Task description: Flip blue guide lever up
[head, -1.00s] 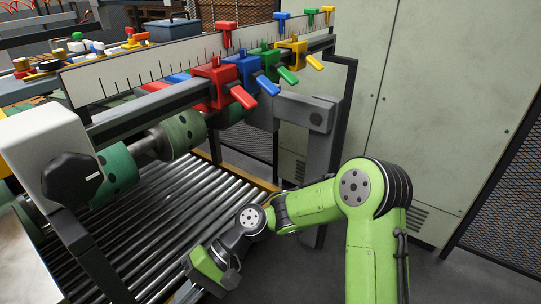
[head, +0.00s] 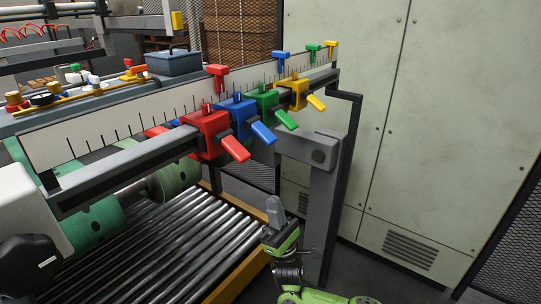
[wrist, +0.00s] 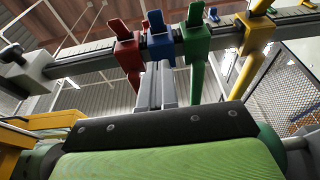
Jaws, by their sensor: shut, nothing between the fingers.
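The blue guide block (head: 236,117) sits on the rail between the red and green ones. Its blue lever (head: 263,132) juts out toward the lower right, tilted down like its neighbours. The wrist view looks up at the blue block (wrist: 160,48); my fingers hide most of the lever there. My gripper (head: 274,210) is below the levers, fingers upward, shut and empty. In the wrist view my gripper (wrist: 157,80) points up toward the blue block. It appears apart from the lever in the head view.
The red lever (head: 235,149) and green lever (head: 286,120) flank the blue one closely. The yellow lever (head: 316,102) is farther right. A grey support post (head: 322,200) stands right of my gripper. The roller bed (head: 170,240) lies to the left.

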